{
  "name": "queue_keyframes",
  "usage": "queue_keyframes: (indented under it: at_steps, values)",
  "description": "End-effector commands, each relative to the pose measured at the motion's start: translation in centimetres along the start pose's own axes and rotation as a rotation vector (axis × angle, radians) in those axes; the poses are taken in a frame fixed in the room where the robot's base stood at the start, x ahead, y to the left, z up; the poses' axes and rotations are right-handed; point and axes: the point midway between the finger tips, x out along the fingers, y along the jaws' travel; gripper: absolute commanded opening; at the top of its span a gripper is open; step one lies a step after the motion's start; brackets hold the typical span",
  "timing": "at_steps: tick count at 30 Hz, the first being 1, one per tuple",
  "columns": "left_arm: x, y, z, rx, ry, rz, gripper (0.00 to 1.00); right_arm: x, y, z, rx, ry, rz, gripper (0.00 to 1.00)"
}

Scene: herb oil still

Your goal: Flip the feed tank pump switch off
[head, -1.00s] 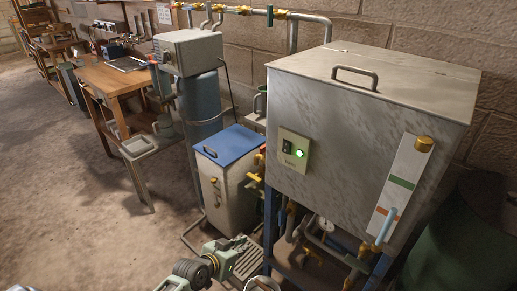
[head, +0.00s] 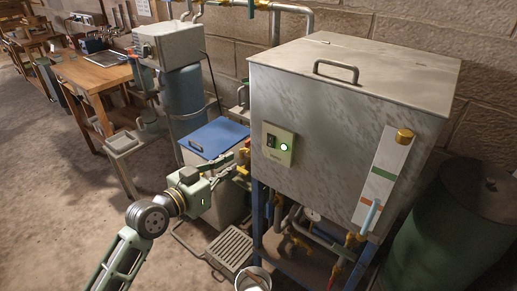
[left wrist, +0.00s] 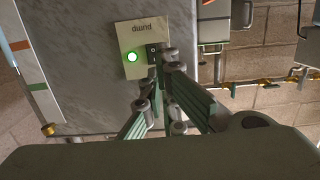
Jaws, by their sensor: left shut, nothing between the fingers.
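The feed tank (head: 330,120) is a large grey metal box with a handled lid, at the right in the head view. A cream pump panel (head: 278,144) on its front carries a small dark switch (head: 271,141) and a lit green lamp (head: 285,147). The left wrist view shows the panel (left wrist: 129,38) upside down, with the lamp (left wrist: 132,57) glowing beside the dark switch (left wrist: 152,48). My left gripper (head: 244,153) is shut and empty, just left of the panel. In the left wrist view its fingertips (left wrist: 168,53) partly overlap the switch; contact cannot be told. My right gripper is out of view.
A blue-topped box (head: 213,137) stands behind my left arm. A sight gauge (head: 383,178) is on the tank's right front. Pipes and valves run below the tank, a bucket (head: 252,280) stands at the bottom, and a green barrel (head: 455,230) is at the right.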

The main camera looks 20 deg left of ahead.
Motion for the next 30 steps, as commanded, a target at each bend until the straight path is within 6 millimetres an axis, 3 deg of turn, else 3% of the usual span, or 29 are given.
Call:
queue_keyframes:
  at_steps: [5, 18, 24, 30]
  values:
    - [2.5, 0.1, -0.4, -0.003, 0.003, 0.001, 0.00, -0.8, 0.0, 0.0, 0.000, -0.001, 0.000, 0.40]
    - [11.3, 0.1, -0.2, -0.004, 0.001, 0.001, 0.00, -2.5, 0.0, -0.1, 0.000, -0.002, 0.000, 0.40]
    - [13.2, 0.1, 0.0, -0.002, -0.001, 0.001, 0.00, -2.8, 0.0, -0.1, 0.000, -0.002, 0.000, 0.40]
    - [13.7, 0.0, 0.0, -0.001, -0.001, 0.000, 0.00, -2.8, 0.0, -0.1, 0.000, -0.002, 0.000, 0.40]
